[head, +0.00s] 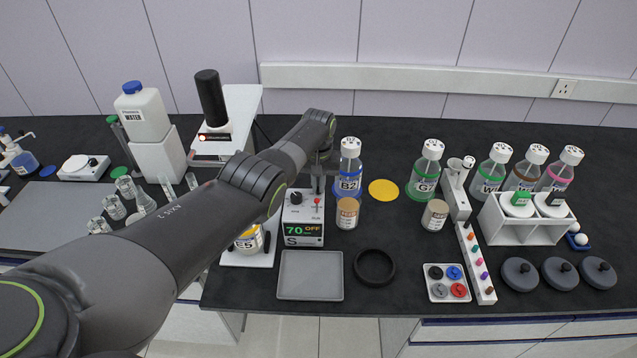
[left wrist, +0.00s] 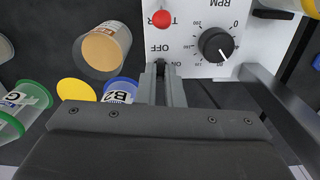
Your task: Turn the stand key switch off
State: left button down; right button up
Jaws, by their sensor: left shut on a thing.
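My left gripper (head: 318,172) is at the back right of the box. In the left wrist view the gripper (left wrist: 161,72) is shut on the small dark key switch (left wrist: 160,66) beside the lettering. The fingers mostly hide the key, so I cannot tell its angle.
A bottle marked B2 (head: 349,172) and a tan-lidded jar (head: 347,212) stand close to the right. A grey tray (head: 310,293) and a black ring (head: 374,266) lie in front. A jar marked E5 (head: 249,240) is to the left, under my arm.

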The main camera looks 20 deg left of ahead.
aim_at(318, 187)
pick_arm(q)
jog(key=shift+n, duration=0.6)
jog(key=c, duration=1.6)
grip_release()
jog(key=shift+o, duration=0.2)
jog(key=shift+r+p, duration=0.35)
jog(key=shift+r, duration=0.15)
notch_tip(318, 187, up, 5)
jog(key=shift+p, duration=0.65)
notch_tip(318, 187, up, 11)
jog(key=b, duration=0.3)
jog(key=shift+r, duration=0.2)
